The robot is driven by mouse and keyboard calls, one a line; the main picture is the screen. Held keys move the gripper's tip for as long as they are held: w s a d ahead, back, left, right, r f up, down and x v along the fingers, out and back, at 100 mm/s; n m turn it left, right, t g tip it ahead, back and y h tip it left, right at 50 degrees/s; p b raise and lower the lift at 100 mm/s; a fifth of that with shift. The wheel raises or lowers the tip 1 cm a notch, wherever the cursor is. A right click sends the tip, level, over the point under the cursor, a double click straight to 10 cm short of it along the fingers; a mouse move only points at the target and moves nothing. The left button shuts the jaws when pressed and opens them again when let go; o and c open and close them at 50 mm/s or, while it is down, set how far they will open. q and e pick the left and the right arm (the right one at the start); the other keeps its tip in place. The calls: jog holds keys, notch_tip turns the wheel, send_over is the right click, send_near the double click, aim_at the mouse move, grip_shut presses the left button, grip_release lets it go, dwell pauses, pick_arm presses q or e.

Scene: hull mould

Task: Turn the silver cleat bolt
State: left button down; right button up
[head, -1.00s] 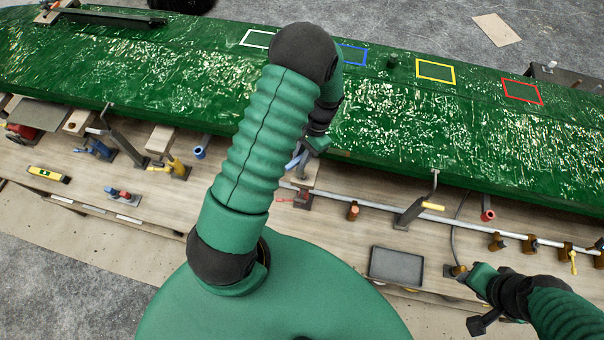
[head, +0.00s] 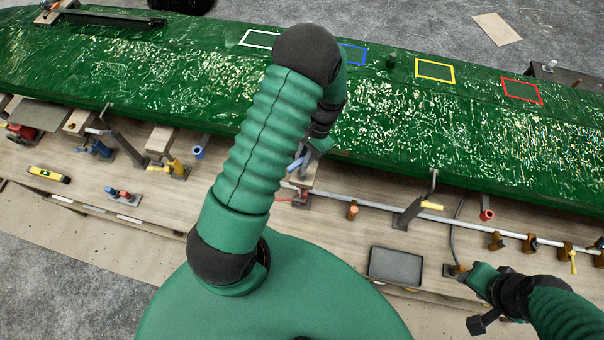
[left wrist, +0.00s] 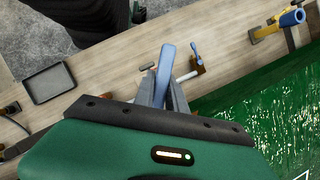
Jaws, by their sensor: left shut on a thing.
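My left gripper (left wrist: 165,92) is shut on a light-blue handle (left wrist: 165,65), which stands up between its fingers in the left wrist view. In the head view the left gripper (head: 312,152) is beside the green hull's near edge, partly hidden by my own arm, and the blue handle (head: 296,163) pokes out to its left. I cannot make out the silver cleat bolt for certain; the fingers and arm cover the spot under the handle. My right gripper (head: 470,275) is low at the right, by a brown holder on the bench; its fingers are unclear.
The green hull (head: 420,130) crosses the bench, with white, blue, yellow and red outlines on top. A pale rail (head: 380,208) with brown holders and clamps runs along its near side. A dark tray (head: 396,265) lies in front. A yellow level (head: 49,175) lies far left.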

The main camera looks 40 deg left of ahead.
pick_arm(q)
jog(key=shift+d, duration=0.1)
jog(key=shift+d, duration=0.35)
pick_arm(e)
jog(key=shift+d, duration=0.3)
pick_arm(q)
jog(key=shift+a+f, duration=0.1)
jog(key=shift+f, duration=0.2)
jog(key=shift+r+p, duration=0.5)
jog(key=shift+r, duration=0.3)
pick_arm(e)
jog(key=shift+a+r, duration=0.1)
jog(key=shift+r, duration=0.35)
pick_arm(q)
jog(key=shift+a, duration=0.15)
